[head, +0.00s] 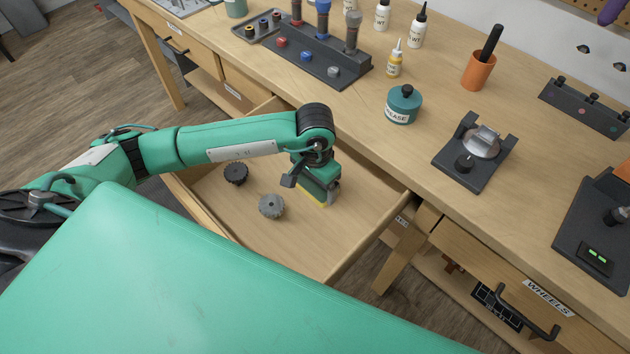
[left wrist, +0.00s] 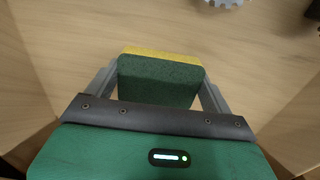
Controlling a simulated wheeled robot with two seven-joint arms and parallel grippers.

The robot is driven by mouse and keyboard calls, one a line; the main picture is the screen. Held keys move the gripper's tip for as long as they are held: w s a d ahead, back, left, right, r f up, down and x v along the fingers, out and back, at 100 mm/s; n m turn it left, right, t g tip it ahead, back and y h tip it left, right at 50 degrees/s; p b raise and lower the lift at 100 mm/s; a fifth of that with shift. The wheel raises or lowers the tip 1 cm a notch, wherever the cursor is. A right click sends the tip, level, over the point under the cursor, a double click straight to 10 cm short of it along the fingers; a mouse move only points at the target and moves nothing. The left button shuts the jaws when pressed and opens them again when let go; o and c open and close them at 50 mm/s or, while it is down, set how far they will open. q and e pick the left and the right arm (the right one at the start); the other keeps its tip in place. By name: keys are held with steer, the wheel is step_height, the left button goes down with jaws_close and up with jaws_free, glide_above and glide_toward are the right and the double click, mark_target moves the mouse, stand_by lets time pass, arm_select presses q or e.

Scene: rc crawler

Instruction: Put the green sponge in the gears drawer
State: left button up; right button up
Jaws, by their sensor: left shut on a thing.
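The green sponge (left wrist: 158,80) has a yellow layer along one side and sits between the two fingers of my left gripper (left wrist: 157,88) in the left wrist view. My left gripper is shut on it. In the head view the sponge (head: 316,190) is inside the outline of the open drawer (head: 345,245), over its right part, with the gripper (head: 322,188) pointing down. The sponge is low, close to the drawer floor; I cannot tell whether it touches. Two gears lie in the drawer, a dark one (head: 235,174) and a grey one (head: 271,206). My right gripper is not in view.
The workbench (head: 420,145) stands behind the drawer. It bears a green grease pot (head: 403,105), a black holder with a silver part (head: 478,150) and an orange cup (head: 478,72). A drawer labelled WHEELS (head: 530,290) is at the lower right. The drawer's front-right floor is bare.

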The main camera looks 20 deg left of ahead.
mark_target(315, 184)
arm_select(q)
steer(key=shift+f, duration=0.1)
steer(key=o, duration=0.8)
steer(key=shift+r+b, duration=0.75)
steer(key=shift+r, duration=5.4)
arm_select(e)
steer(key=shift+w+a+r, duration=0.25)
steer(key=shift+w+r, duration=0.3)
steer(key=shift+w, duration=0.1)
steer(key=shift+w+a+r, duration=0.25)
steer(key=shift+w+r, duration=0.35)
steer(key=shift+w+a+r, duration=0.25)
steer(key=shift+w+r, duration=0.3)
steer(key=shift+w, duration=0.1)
